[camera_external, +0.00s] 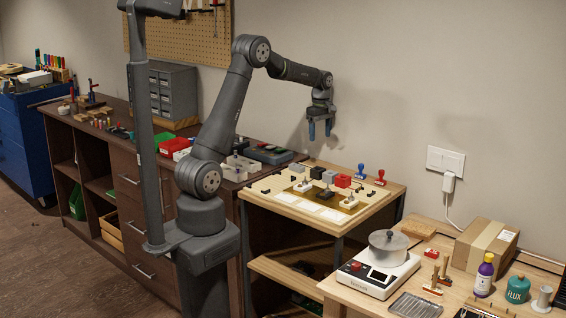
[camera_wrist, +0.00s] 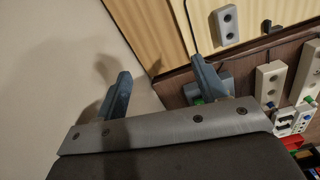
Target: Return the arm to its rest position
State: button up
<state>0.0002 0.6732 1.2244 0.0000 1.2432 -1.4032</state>
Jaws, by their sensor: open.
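My gripper (camera_external: 319,128) hangs from my raised arm, pointing down, above the back edge of the wooden work table (camera_external: 262,197) and close to the wall. In the wrist view my gripper's two blue-grey fingers (camera_wrist: 160,88) are spread wide apart with nothing between them. The gripper is open and empty, well above the objects on the table.
Below stand small grey, black and red blocks (camera_external: 342,181) and two stamps (camera_external: 380,177). A bench at right holds a hot plate with a pot (camera_external: 388,248), a cardboard box (camera_external: 486,245) and bottles (camera_external: 484,274). The air around my gripper is clear; the wall is near.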

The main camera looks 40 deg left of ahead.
jog(key=a, duration=1)
jog(key=shift+a+n, duration=0.4)
jog(key=shift+w, duration=0.1)
